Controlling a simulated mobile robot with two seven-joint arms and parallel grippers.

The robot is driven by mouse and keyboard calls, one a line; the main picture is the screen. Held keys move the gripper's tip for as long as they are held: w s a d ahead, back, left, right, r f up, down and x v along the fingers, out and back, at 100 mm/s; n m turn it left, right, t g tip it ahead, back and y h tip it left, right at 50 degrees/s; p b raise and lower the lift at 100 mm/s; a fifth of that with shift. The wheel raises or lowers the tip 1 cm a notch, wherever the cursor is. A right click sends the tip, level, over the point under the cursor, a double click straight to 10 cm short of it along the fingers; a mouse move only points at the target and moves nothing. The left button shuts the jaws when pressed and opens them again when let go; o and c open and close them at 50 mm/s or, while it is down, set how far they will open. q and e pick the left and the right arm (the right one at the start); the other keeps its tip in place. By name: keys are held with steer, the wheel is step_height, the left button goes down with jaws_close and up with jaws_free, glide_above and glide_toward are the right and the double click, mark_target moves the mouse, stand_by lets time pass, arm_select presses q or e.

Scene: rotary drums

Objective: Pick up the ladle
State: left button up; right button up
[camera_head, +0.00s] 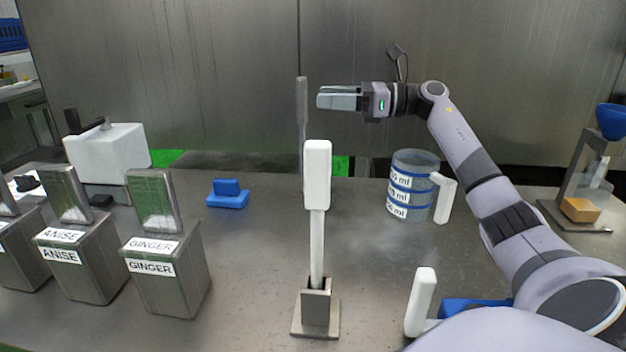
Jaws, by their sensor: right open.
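A white utensil (317,180) with a thick upper handle and thin shaft stands upright in a small metal holder (316,310) at the front centre. It may be the ladle; no bowl shows, and its lower end is hidden in the holder. My right gripper (325,98) is at the upper centre, above and beyond the handle top in the picture, with its fingers pointing left. It is open, apart from the utensil, and nothing shows between its fingers. My left gripper is out of view.
Metal bins labelled ANISE (85,275) and GINGER (165,285) stand at the left. A measuring jug (405,165) stands right of centre, below my right forearm. A blue block (228,194) lies behind. A white handle (421,300) rises at the lower right. Bare counter surrounds the holder.

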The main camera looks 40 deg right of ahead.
mark_target(307, 101)
steer(key=shift+w+a+f, duration=0.15)
steer(key=shift+w+a, duration=0.15)
steer(key=shift+w, duration=0.05)
steer(key=x, duration=0.1)
steer(key=p+x, duration=0.1)
steer(key=x, duration=0.1)
steer(key=p+x, duration=0.1)
steer(key=x, duration=0.1)
steer(key=shift+w+f, duration=0.3)
steer(key=shift+w+a, duration=0.2)
steer(key=shift+w, duration=0.1)
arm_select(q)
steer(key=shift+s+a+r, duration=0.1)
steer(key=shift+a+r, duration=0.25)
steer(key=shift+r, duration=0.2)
arm_select(e)
jaws_close()
